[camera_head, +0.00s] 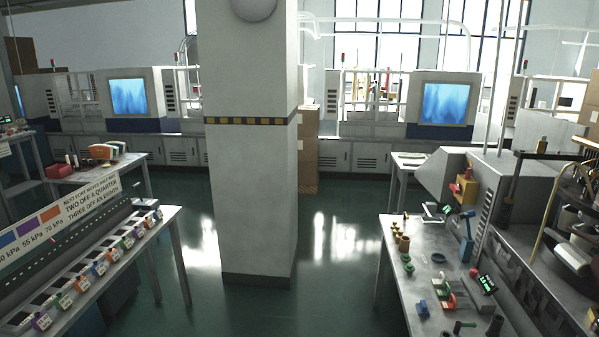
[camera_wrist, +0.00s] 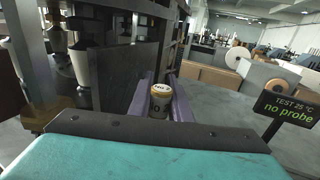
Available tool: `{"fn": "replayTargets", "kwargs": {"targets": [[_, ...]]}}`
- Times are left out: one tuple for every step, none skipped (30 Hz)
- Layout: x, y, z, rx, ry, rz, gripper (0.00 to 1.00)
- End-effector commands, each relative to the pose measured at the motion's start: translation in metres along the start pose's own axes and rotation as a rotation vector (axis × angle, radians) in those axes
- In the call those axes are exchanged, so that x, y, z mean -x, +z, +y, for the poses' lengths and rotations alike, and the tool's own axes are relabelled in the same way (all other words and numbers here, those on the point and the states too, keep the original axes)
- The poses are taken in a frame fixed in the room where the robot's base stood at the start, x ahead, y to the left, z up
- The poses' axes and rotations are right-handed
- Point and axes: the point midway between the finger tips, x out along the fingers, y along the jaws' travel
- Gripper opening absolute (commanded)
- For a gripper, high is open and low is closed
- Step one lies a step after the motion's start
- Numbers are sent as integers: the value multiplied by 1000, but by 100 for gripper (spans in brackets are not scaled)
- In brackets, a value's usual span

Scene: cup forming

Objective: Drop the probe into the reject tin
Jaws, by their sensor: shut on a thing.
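In the wrist view, my gripper (camera_wrist: 160,104) is shut on a small upright cylinder, which I take for the probe (camera_wrist: 160,91). It has a pale top with a dark mark and a gold band, and stands between the two purple-grey fingers. Its lower end is hidden. A dark machine frame stands close to the left of the fingers. I cannot make out my gripper in the head view. I cannot tell which thing, if any, is the reject tin.
A dark display reading "TEST 25 °C no probe" (camera_wrist: 288,108) stands right of the fingers. In the head view, a bench (camera_head: 400,290) at right holds several small parts. A pillar (camera_head: 250,180) stands in the middle. A sloped rack with coloured tags (camera_head: 90,270) is at left.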

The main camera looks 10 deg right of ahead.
Motion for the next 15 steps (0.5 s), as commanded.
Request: {"fn": "replayTargets", "kwargs": {"targets": [[0, -1, 0, 0, 0, 0, 0], [0, -2, 0, 0, 0, 0, 0], [0, -3, 0, 0, 0, 0, 0], [0, -4, 0, 0, 0, 0, 0], [0, -5, 0, 0, 0, 0, 0], [0, -7, 0, 0, 0, 0, 0], [0, -9, 0, 0, 0, 0, 0], [0, -10, 0, 0, 0, 0, 0], [0, -13, 0, 0, 0, 0, 0], [0, -15, 0, 0, 0, 0, 0], [0, -17, 0, 0, 0, 0, 0], [0, -20, 0, 0, 0, 0, 0], [0, -23, 0, 0, 0, 0, 0], [0, -25, 0, 0, 0, 0, 0], [0, -28, 0, 0, 0, 0, 0]]}}
